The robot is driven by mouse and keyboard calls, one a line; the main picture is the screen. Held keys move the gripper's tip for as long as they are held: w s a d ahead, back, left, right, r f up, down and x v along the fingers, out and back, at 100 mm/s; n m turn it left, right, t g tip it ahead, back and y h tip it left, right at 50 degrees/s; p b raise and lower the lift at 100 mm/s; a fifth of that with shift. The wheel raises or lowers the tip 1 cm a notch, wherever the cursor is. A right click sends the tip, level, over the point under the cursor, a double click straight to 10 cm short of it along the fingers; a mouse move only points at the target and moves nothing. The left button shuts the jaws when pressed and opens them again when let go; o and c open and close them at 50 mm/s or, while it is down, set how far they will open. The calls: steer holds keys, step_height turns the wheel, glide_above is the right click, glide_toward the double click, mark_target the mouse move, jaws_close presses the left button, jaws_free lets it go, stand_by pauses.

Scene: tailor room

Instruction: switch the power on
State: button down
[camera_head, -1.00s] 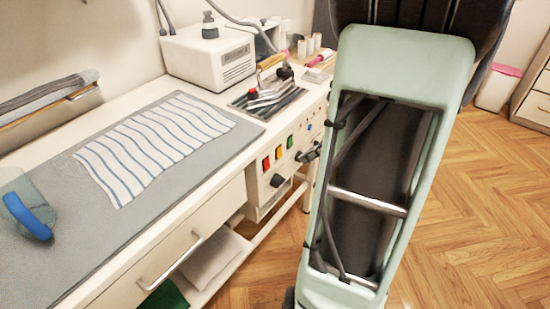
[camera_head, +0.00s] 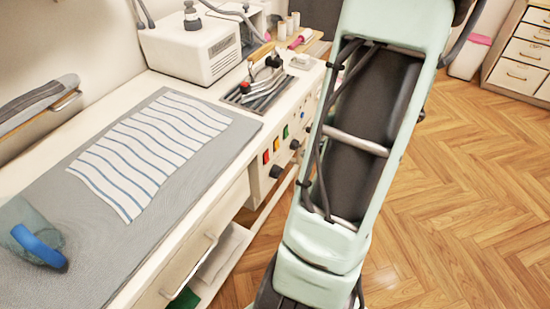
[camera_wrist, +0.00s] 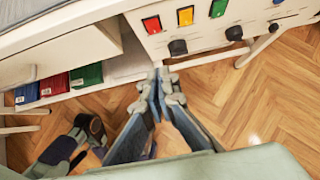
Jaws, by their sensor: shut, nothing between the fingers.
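A cream control panel (camera_head: 262,180) forms the front of the work table. It carries a red button (camera_head: 266,157), a yellow button (camera_head: 276,143), a green button (camera_head: 286,131) and black knobs (camera_head: 276,171). In the wrist view the red (camera_wrist: 152,24), yellow (camera_wrist: 185,16) and green (camera_wrist: 218,8) buttons sit in a row above black knobs (camera_wrist: 178,47). My gripper (camera_wrist: 160,76) is shut and empty, its tips in front of and below the panel, below the left knob in the picture. My gripper is hidden in the head view. I cannot tell which control is the power switch.
A grey mat (camera_head: 85,250) with a striped cloth (camera_head: 150,150) covers the table's left part. A white machine (camera_head: 190,48) stands at the back. A drawer (camera_head: 195,250) and a low shelf lie beside the panel.

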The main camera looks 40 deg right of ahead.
mark_target(267, 157)
steer(key=shift+f, duration=0.1)
steer(key=w+a+f+b, duration=0.2)
steer(key=w+a+f, duration=0.2)
steer(key=w+f, duration=0.4)
steer(key=shift+w, duration=0.75)
steer(key=shift+f, duration=0.15)
steer(key=shift+w+b, duration=0.25)
steer(key=shift+b, duration=0.1)
